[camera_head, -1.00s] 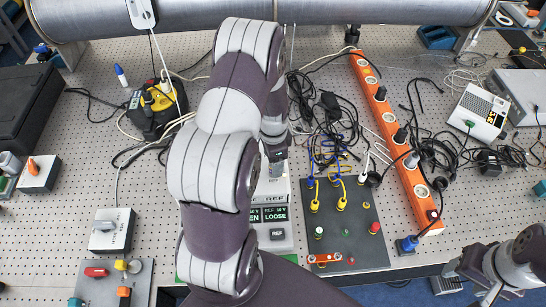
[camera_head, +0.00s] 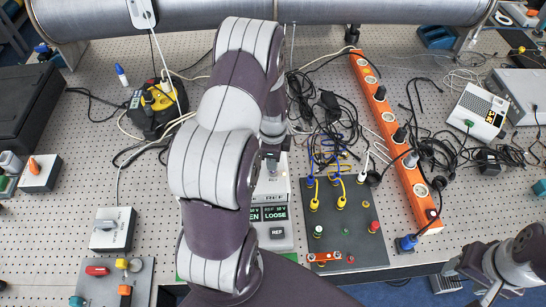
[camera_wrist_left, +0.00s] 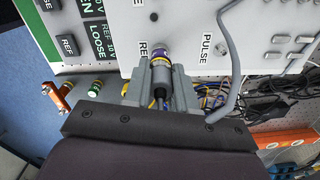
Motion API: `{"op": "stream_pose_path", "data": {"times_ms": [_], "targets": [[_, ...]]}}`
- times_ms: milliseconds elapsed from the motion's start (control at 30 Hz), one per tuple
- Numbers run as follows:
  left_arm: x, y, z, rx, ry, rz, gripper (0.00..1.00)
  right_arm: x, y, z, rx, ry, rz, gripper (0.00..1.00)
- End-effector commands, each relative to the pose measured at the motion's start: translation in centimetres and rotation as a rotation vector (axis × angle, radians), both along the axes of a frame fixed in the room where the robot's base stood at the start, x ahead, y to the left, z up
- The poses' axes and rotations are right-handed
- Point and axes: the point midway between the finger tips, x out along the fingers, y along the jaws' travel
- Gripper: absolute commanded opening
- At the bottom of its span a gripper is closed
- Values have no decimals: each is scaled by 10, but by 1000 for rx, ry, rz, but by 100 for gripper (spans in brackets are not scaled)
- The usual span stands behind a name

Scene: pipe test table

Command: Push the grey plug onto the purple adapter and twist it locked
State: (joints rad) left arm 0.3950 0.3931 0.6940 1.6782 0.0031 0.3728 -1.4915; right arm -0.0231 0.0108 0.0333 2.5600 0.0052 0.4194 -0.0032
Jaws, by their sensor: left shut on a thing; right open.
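My left gripper (camera_wrist_left: 160,88) is shut on the grey plug (camera_wrist_left: 161,73), which sits between its two grey fingers in the left wrist view. The purple adapter (camera_wrist_left: 159,51) shows as a purple ring at the plug's far end, against a white panel (camera_wrist_left: 200,20) marked REF and PULSE. The plug's end is in line with the adapter and looks to meet it; how far it is pushed on and whether it is locked cannot be told. In the head view my left arm hides most of the plug and adapter. My right gripper is out of view; only right arm links show lower right.
The white test box (camera_head: 275,246) shows LOOSE and REF labels. Beside it is a dark plate (camera_head: 342,225) with yellow plugs and coloured sockets. An orange power strip (camera_head: 395,135) and loose black cables (camera_head: 320,110) lie to the right. A grey cable (camera_wrist_left: 228,60) loops close to the gripper.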

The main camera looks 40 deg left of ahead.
Motion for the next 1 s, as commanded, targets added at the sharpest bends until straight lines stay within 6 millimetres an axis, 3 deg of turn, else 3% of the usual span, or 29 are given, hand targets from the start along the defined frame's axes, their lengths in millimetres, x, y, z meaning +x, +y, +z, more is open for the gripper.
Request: {"op": "stream_pose_path", "data": {"times_ms": [133,167,233,633,1000], "targets": [[0,0,0,0,0,-97,0,0,0,1,0,0,0,58],[0,0,-1,0,0,-112,32,0,0,1,0,0,0,58],[0,0,-1,0,0,-108,55,0,0,0,0,0,0,58],[1,0,8,0,-1,-105,55,0,0,-5,0,0,0,58],[1,1,92,2,-5,-106,55,0,0,-36,0,0,0,58]]}}
